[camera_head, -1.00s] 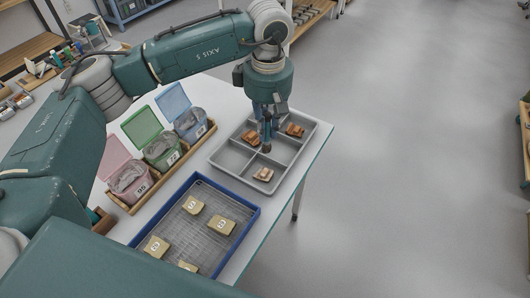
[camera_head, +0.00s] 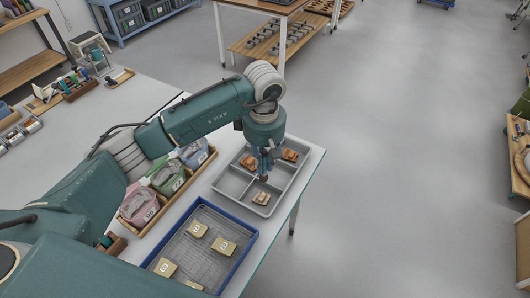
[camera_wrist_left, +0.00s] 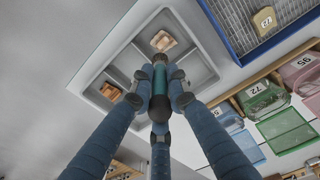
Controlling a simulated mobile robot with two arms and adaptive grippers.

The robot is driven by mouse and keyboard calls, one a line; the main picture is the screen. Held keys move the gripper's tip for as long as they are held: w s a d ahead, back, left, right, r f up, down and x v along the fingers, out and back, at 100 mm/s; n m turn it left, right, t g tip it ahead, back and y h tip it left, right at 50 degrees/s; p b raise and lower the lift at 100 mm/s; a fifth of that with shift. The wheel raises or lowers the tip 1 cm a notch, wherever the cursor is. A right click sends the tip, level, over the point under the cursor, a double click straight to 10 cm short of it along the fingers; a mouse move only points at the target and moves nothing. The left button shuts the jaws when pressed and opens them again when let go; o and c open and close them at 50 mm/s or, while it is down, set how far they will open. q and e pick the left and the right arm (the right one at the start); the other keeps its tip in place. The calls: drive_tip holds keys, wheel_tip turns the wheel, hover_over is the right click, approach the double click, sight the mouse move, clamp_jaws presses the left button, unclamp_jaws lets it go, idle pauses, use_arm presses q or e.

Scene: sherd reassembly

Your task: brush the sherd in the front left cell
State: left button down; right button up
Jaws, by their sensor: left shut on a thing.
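A grey divided tray (camera_head: 237,204) lies on the white table. A pale orange-brown sherd (camera_head: 261,198) lies in its cell nearest the bottom of the head view; in the left wrist view a sherd (camera_wrist_left: 164,41) lies just beyond the brush. Two other sherds lie in far cells, one on the left (camera_head: 248,162) and one on the right (camera_head: 290,155). My left gripper (camera_head: 264,164) points down over the tray, shut on a dark brush with a teal band (camera_wrist_left: 160,84). The brush end (camera_head: 264,178) is close to the near sherd; contact is unclear. My right gripper is out of view.
A blue-rimmed mesh tray (camera_head: 238,262) with several numbered tan blocks stands nearer. A wooden rack holds pink (camera_head: 139,208), green (camera_head: 168,179) and blue (camera_head: 194,156) bins, partly behind my left arm. The table's right edge is close to the grey tray.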

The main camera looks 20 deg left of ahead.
sight(263, 178)
use_arm(q)
drive_tip(key=shift+w+f+b, duration=0.1)
drive_tip(key=shift+f+b, duration=1.2)
drive_tip(key=shift+f, duration=1.75)
drive_tip(key=shift+a+f+b, duration=0.1)
drive_tip(key=shift+f+b, duration=0.95)
